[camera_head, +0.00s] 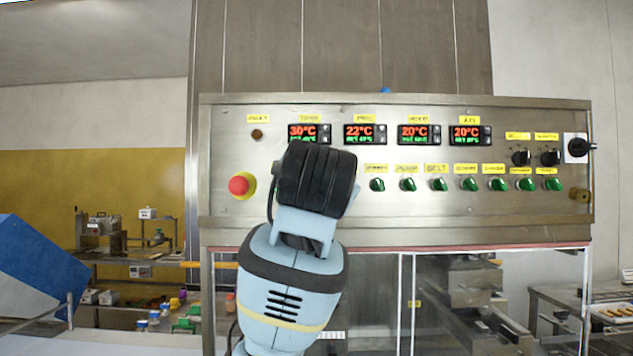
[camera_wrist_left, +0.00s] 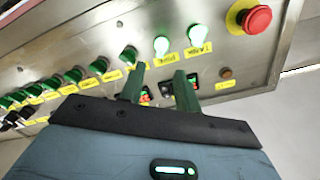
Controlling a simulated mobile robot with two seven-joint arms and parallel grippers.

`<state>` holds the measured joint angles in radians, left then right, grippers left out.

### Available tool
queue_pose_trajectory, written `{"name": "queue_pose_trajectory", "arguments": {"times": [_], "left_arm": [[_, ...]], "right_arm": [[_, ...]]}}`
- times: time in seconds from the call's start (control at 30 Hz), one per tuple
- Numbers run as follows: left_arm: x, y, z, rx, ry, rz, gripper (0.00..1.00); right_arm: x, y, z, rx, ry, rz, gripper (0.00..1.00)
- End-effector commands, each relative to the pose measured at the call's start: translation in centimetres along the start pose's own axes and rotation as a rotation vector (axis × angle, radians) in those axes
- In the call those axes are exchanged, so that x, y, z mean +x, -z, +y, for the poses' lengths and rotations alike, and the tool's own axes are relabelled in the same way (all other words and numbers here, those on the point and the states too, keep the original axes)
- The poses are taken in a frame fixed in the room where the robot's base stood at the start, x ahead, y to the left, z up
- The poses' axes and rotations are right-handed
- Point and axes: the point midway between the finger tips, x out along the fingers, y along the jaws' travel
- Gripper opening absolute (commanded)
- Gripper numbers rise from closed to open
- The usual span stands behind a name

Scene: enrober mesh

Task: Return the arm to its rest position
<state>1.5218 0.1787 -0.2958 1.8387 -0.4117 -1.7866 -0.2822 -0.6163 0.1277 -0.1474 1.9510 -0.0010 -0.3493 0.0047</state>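My left arm (camera_head: 290,285) rises from the bottom centre in the head view, in front of the control panel (camera_head: 440,215). Its black wrist hides part of the panel and the gripper's fingers. In the left wrist view, the two dark green fingers of my left gripper (camera_wrist_left: 160,84) stand apart with nothing between them. They point at the panel, overlapping the area of the displays and green knobs. I cannot tell whether the fingertips touch the panel. My right gripper is in neither view.
The panel carries a red emergency stop (camera_head: 239,185), red-lit displays (camera_head: 413,134) and a row of green knobs (camera_head: 437,184). Two knobs (camera_wrist_left: 162,45) glow brightly in the wrist view. A blue box (camera_head: 40,265) stands left; a conveyor (camera_head: 610,312) stands right.

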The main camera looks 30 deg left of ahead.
Motion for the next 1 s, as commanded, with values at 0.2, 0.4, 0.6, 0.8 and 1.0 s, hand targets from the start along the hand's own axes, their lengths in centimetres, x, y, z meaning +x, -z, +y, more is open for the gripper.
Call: {"name": "queue_pose_trajectory", "arguments": {"times": [0.2,0.4,0.6,0.8,1.0], "left_arm": [[0.0,0.0,0.0,0.000,0.000,0.000,0.33],[0.5,-0.5,0.8,0.007,-0.009,-0.002,0.33],[3.6,-5.2,6.9,0.060,-0.091,-0.012,0.33],[6.2,-13.1,15.5,0.108,-0.219,-0.023,0.33],[6.4,-22.1,23.1,0.124,-0.351,-0.044,0.33]], "right_arm": [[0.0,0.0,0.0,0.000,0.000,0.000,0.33],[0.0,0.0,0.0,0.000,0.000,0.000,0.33],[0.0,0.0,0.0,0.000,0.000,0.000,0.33],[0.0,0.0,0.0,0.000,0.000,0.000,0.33],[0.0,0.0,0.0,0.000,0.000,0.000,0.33]]}}
